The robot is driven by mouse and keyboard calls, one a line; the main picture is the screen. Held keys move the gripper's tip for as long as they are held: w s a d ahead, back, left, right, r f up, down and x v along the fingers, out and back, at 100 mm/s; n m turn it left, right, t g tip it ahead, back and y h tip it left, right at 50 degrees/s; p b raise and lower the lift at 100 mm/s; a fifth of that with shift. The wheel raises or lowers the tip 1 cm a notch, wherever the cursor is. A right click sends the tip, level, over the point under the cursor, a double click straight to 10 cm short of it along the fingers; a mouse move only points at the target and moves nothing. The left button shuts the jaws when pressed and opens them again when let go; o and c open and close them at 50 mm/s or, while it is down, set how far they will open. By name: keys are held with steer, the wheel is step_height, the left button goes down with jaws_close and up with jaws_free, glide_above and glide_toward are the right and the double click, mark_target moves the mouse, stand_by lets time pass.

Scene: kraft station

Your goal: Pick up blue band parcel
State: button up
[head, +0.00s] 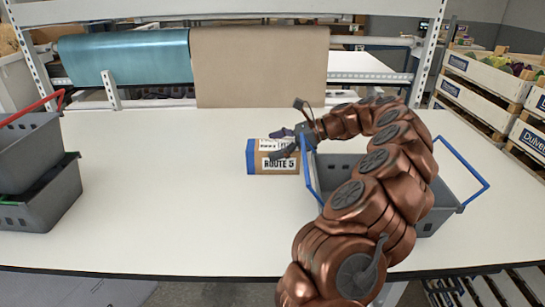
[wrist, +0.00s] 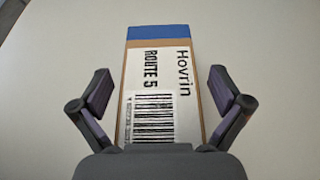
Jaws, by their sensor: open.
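The blue band parcel (head: 258,157) is a brown box with a blue strip at its left end and a white "ROUTE 5" label. It stands on the white table just left of the grey basket. In the wrist view the parcel (wrist: 160,85) lies between my two open fingers, its blue end pointing away and its near end hidden behind the gripper body. My gripper (wrist: 160,92) is open, with a gap showing on each side of the parcel. In the head view my gripper (head: 283,143) is over the parcel and hides part of its top.
A grey basket (head: 425,228) with blue handles stands right of the parcel, partly behind my arm. Stacked grey baskets (head: 45,205) stand at the left. Blue and brown paper rolls (head: 260,65) hang at the back. The table (head: 160,190) left of the parcel is clear.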

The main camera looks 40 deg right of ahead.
steer(key=c, duration=1.5)
steer(key=shift+o, duration=0.2)
